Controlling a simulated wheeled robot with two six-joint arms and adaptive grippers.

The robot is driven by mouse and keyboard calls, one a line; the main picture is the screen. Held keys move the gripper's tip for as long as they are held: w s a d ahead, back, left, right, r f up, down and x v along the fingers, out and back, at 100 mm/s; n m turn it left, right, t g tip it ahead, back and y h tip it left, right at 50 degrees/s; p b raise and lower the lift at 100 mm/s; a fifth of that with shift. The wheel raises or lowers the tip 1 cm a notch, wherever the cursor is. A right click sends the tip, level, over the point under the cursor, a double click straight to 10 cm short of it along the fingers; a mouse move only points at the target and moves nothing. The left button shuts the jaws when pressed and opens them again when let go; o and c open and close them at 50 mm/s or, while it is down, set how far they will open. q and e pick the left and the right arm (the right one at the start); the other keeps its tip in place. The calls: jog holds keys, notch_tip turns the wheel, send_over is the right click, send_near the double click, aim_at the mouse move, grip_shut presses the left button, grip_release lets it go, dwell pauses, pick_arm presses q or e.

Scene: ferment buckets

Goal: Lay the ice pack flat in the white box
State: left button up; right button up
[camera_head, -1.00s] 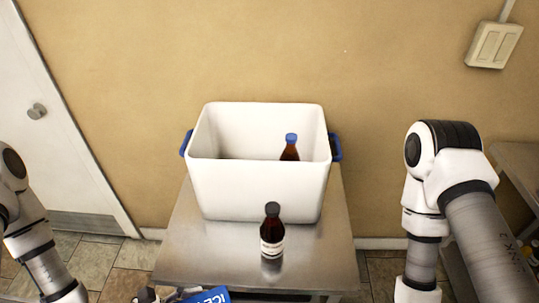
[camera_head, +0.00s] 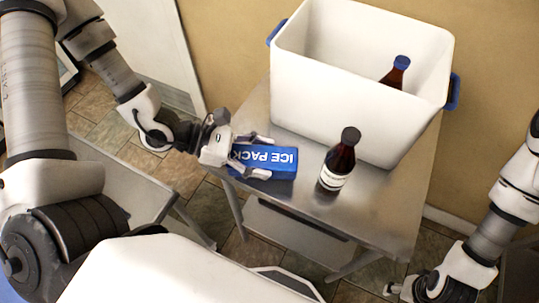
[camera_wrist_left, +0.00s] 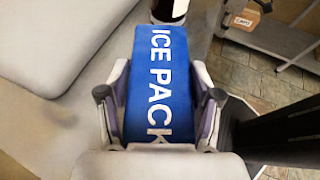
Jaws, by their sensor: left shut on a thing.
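The blue ice pack (camera_head: 277,162), with white lettering, is between the fingers of my left gripper (camera_head: 252,155). The gripper is shut on its near end, and the pack's far end sticks out over the left part of the metal table (camera_head: 385,222). The left wrist view shows the pack (camera_wrist_left: 160,75) between both fingers (camera_wrist_left: 160,108). The white box (camera_head: 345,105) with blue handles stands open at the table's back, beyond the pack. Inside it is a brown bottle with a blue cap (camera_head: 397,72). My right gripper (camera_head: 398,290) is low at right, its jaw opening unclear.
A brown bottle with a black cap (camera_head: 339,162) stands on the table in front of the white box, just right of the ice pack. The left wrist view shows it cut off by the top edge (camera_wrist_left: 169,10). A wall stands behind the table.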

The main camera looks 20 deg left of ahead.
aim_at(265, 146)
pick_arm(q)
jog(key=w, duration=0.2)
jog(key=w+b, duration=0.1)
jog(key=shift+a+f, duration=0.3)
jog(key=shift+a, duration=0.05)
jog(key=w+p, duration=0.1)
jog(key=w, duration=0.1)
jog(key=shift+w+a+r, duration=0.1)
jog(key=shift+w+a, duration=0.05)
jog(key=shift+w, duration=0.25)
notch_tip(265, 146, down, 3)
jog(key=shift+f, duration=0.15)
jog(key=shift+a+f, duration=0.1)
jog(key=shift+f, duration=0.2)
jog(key=o, duration=1.5)
pick_arm(e)
jog(key=shift+f, duration=0.9)
